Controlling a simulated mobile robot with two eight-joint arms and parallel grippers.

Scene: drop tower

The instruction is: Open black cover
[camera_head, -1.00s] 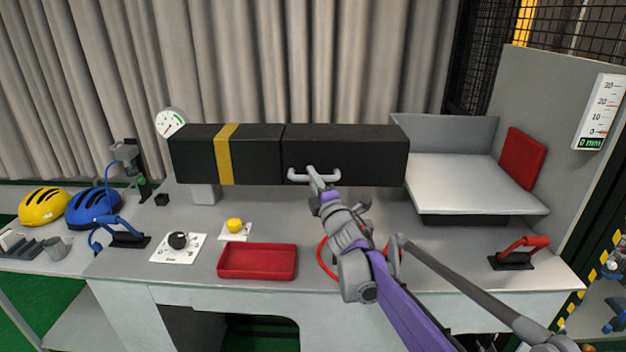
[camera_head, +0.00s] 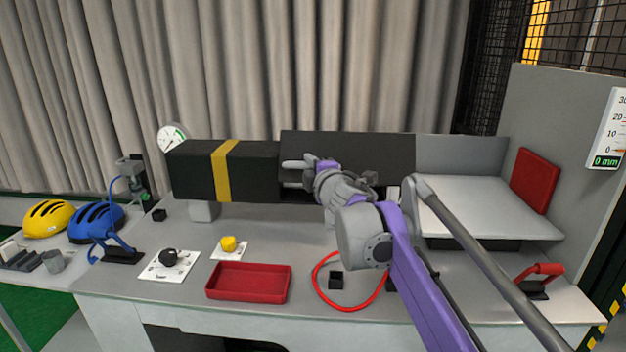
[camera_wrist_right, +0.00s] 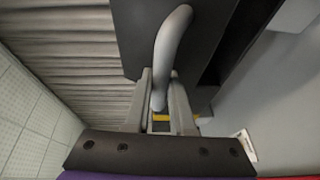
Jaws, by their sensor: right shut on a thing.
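The black cover (camera_head: 350,146) is the right-hand section of a long black box on the bench, hinged open partway. It stands higher than the fixed left section (camera_head: 195,170) with the yellow band. Its pale curved handle (camera_head: 296,165) sticks out in front; it also shows in the right wrist view (camera_wrist_right: 172,48) against the dark cover (camera_wrist_right: 135,38). My right gripper (camera_wrist_right: 160,98) is shut around the handle bar; in the head view the gripper (camera_head: 312,168) and wrist hide part of the cover and what is under it. My left gripper is not in view.
A red tray (camera_head: 248,282), a yellow button (camera_head: 228,243) and a black knob (camera_head: 168,256) lie in front. A red cable loop (camera_head: 325,298) lies below my arm. A white platform (camera_head: 480,205) with a red pad (camera_head: 535,180) stands at right.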

